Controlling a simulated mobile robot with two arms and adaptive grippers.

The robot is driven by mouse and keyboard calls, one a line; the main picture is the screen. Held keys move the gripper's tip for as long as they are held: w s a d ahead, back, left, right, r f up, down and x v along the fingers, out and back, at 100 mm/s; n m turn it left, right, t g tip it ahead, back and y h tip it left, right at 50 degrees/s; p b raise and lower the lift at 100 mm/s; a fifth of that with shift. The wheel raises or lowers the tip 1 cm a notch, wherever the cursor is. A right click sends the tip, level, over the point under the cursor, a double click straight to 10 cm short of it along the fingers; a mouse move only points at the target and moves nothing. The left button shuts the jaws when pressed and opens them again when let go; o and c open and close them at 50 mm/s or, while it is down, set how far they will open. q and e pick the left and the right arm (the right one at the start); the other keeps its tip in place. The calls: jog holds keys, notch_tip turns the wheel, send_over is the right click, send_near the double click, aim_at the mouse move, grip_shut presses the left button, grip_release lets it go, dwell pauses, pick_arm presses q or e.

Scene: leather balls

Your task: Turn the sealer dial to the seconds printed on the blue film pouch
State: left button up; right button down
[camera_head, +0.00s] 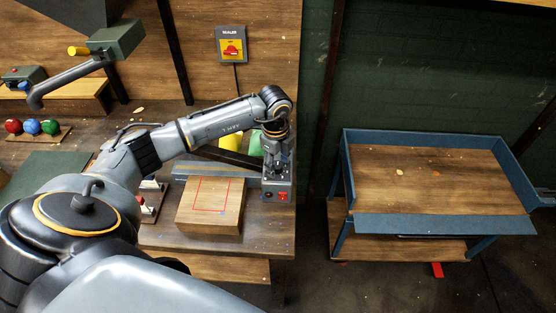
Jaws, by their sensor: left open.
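The sealer has a long grey bar (208,170) along the back of a wooden block. My left gripper (270,168) points down, open, right over this box. The gripper hides the top of the box, so I cannot make out the dial or its setting. I cannot pick out a blue film pouch or any printed seconds. My right gripper is not in view.
A wooden block (208,220) with a red outline lies before the bar. A wall switch (231,46) with a red knob hangs behind. Yellow (231,141) and green (255,146) items are partly hidden by my arm. A blue-rimmed cart (436,226) stands apart at right.

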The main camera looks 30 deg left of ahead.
pick_arm(q)
jog(key=shift+f, duration=0.15)
grip_shut()
